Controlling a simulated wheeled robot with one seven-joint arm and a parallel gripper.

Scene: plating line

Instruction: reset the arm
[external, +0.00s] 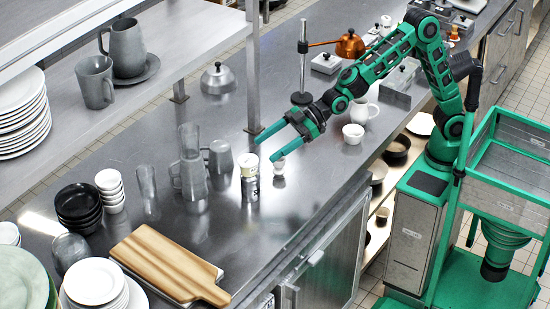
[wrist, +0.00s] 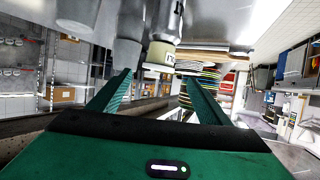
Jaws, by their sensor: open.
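My green arm reaches left from its base over the steel counter (external: 265,225). My gripper (external: 265,148) is open, its two green fingers spread, held above the counter. Nothing shows between the fingers. A white-labelled jar (external: 250,185) stands on the counter below the fingers, and a small white egg-cup-like item (external: 279,167) stands just right of it. In the wrist view my gripper (wrist: 155,85) also has its fingers apart, with a labelled container (wrist: 160,55) and a grey cup (wrist: 126,55) beyond them.
Grey mugs and clear glasses (external: 190,175) stand left of my gripper. A wooden board (external: 170,265), black bowls (external: 78,205) and plates (external: 95,283) are nearer the front left. A white jug (external: 363,110) and cup (external: 353,133) stand under my arm. A shelf post (external: 253,80) rises behind.

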